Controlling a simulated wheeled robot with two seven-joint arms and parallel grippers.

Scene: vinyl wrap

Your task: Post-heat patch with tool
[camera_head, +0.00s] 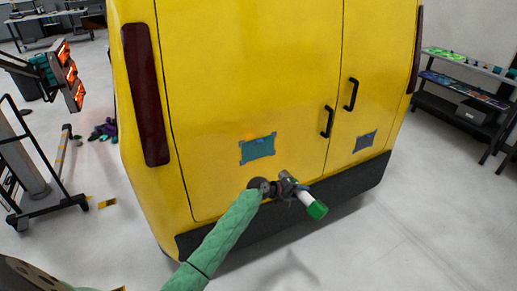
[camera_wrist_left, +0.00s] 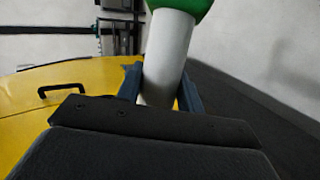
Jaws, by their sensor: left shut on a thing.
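A teal patch (camera_head: 257,148) sits on the yellow van's rear door, with an orange spot at its upper left edge. A smaller dark patch (camera_head: 365,141) is on the door to the right. My left gripper (camera_head: 291,189) is below the teal patch, close to the rear of the van. It is shut on a white tool with a green end (camera_head: 310,202). The tool (camera_wrist_left: 167,52) also shows upright between the fingers of my left gripper (camera_wrist_left: 160,90) in the left wrist view; its far end is out of frame. My right gripper is not in view.
The yellow van (camera_head: 215,70) fills the middle, with black door handles (camera_head: 328,121) and a dark bumper (camera_head: 350,190). A heat lamp on a stand (camera_head: 72,75) is at left. A shelf rack (camera_head: 465,85) stands at right.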

